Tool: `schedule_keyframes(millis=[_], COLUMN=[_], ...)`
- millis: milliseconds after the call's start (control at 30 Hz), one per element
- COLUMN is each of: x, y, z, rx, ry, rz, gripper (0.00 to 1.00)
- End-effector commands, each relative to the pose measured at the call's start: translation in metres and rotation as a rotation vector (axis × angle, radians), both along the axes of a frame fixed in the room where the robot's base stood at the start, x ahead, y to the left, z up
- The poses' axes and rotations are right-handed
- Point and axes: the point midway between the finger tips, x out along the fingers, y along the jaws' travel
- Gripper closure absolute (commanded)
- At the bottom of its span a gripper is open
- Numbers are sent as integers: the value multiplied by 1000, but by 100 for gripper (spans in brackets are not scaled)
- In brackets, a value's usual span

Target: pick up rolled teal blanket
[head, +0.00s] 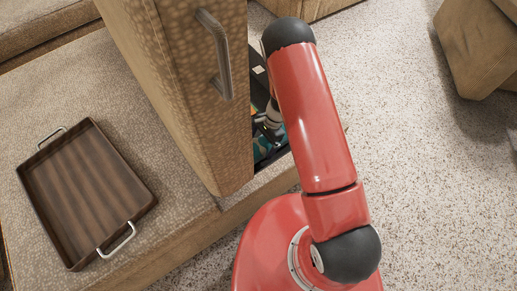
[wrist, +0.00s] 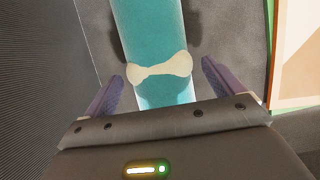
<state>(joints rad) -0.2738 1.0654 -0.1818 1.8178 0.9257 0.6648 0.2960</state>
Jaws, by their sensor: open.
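The rolled teal blanket (wrist: 152,28) lies lengthwise in the wrist view, with a cream bow-shaped band (wrist: 160,69) across it. My gripper (wrist: 161,73) is open, with one purple-grey finger on each side of the roll near the band. I see gaps between the fingers and the roll; nothing is gripped. The roll's near end is hidden behind the gripper body. In the head view my gripper (head: 270,121) reaches into a storage compartment under a raised tan lid (head: 185,75). Teal patches show there, but I cannot tell whether they are the blanket.
The lid has a grey handle (head: 219,55) and stands close beside my arm. A dark wooden tray (head: 85,190) lies on the tan seat to the left. In the wrist view, dark compartment walls surround the roll, and a cream, orange and green item (wrist: 297,60) is at the right.

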Motion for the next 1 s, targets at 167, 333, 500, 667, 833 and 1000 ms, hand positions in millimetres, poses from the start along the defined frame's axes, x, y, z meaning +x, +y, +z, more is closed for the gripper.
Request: schedule_keyframes(millis=[167,333,500,667,833,1000], x=[-4,-6,-6,-6,-6,-5], y=[8,11,11,10,10,10], z=[-26,-33,-33,-33,-32,-32], rx=[0,0,0,0,0,1], ry=[2,0,0,0,0,-1], rz=[2,1,1,1,1,1], gripper=[7,7,7,28,50,63])
